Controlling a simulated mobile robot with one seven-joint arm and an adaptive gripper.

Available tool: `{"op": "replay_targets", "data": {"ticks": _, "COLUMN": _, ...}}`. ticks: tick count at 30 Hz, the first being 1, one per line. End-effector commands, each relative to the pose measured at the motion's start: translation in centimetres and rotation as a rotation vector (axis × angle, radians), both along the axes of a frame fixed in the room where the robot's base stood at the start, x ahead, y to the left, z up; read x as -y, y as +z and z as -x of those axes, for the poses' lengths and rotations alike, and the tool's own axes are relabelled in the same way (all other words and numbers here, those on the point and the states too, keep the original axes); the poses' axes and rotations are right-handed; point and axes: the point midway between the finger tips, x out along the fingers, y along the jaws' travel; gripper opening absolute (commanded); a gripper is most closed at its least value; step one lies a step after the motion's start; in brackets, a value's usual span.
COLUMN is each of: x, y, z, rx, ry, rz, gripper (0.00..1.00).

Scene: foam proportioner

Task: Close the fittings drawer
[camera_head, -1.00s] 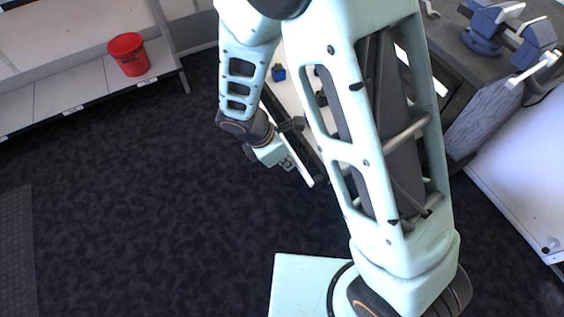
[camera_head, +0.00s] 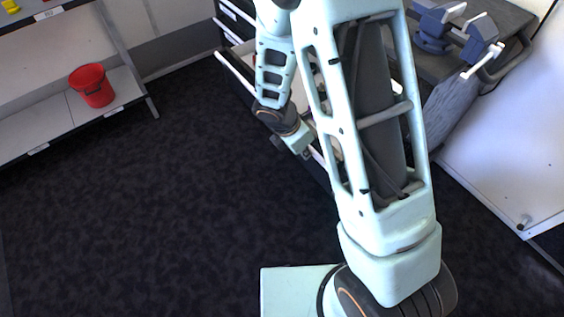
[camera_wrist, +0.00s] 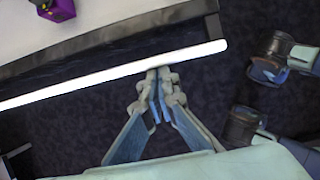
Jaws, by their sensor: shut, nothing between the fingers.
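The open fittings drawer (camera_wrist: 107,49) fills the upper left of the wrist view. It has a pale floor, a dark front and a long white handle bar (camera_wrist: 90,83). A purple item (camera_wrist: 60,8) lies inside. My gripper (camera_wrist: 160,78) is shut and empty, with its fingertips at the outer edge of the bar, right of its middle; I cannot tell if they touch. In the head view, the white handle bar (camera_head: 234,70) slants behind my arm, and my gripper (camera_head: 306,153) is beside its lower part. My arm hides much of the drawer.
A grey workbench with a blue vise (camera_head: 436,30) stands at the upper right. A red bucket (camera_head: 93,86) sits on a low shelf (camera_head: 55,119) at the left. A white cabinet (camera_head: 505,150) is at the right. The dark floor (camera_head: 150,220) is open before the drawer.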

Motion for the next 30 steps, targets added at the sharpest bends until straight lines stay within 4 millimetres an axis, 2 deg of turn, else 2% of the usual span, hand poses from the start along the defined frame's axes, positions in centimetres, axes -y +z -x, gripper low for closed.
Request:
{"op": "replay_targets", "data": {"ticks": 1, "x": 1.5, "y": 0.3, "z": -0.8, "rx": 0.0, "ry": -0.008, "rz": 0.001, "gripper": 0.0}}
{"op": "replay_targets", "data": {"ticks": 3, "x": 3.1, "y": 0.3, "z": -1.9, "rx": -0.001, "ry": -0.007, "rz": 0.002, "gripper": 0.0}}
{"op": "replay_targets", "data": {"ticks": 18, "x": 14.3, "y": 0.5, "z": -9.5, "rx": 0.0, "ry": -0.005, "rz": 0.0, "gripper": 0.0}}
{"op": "replay_targets", "data": {"ticks": 24, "x": 17.6, "y": 0.4, "z": -11.8, "rx": 0.0, "ry": -0.003, "rz": -0.001, "gripper": 0.0}}
{"op": "replay_targets", "data": {"ticks": 30, "x": 19.6, "y": 0.2, "z": -13.2, "rx": 0.001, "ry": -0.001, "rz": -0.002, "gripper": 0.0}}
